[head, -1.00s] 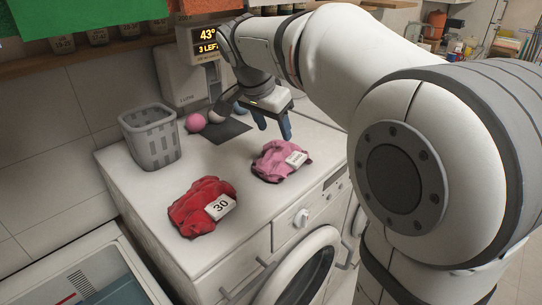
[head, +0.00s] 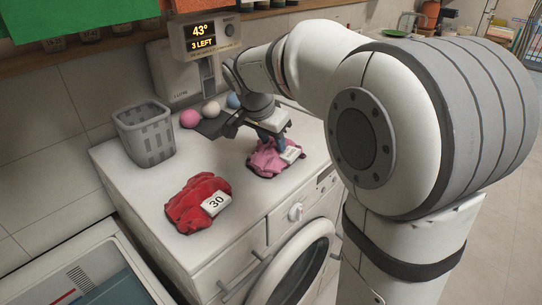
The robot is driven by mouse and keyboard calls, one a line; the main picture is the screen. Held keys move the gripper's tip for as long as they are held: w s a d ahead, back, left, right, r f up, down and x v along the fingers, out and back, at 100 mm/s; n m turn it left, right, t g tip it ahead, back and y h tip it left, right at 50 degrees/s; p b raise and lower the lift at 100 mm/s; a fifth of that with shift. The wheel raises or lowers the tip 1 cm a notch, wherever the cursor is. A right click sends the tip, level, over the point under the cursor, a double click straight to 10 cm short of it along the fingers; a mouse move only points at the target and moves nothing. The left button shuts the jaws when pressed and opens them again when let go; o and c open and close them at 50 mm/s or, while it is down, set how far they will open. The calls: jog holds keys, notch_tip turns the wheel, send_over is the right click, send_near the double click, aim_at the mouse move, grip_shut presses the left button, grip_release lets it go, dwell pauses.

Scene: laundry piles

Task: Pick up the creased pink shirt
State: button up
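The creased pink shirt (head: 268,160) lies crumpled on the white worktop above the washing machine, with a white tag (head: 291,154) on its right side. My gripper (head: 270,142) points down at the shirt's upper edge. I cannot tell whether the fingers are apart or closed on the fabric. Part of the shirt's back edge is hidden behind the fingers.
A red garment (head: 193,203) with a tag reading 30 lies front left of the pink shirt. A grey basket (head: 146,135) stands at the left back. Pink (head: 189,118), pale (head: 211,109) and blue (head: 234,101) balls sit at the back near a dispenser. Bare worktop lies between the garments.

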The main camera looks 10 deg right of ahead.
grip_shut()
dwell(0.3)
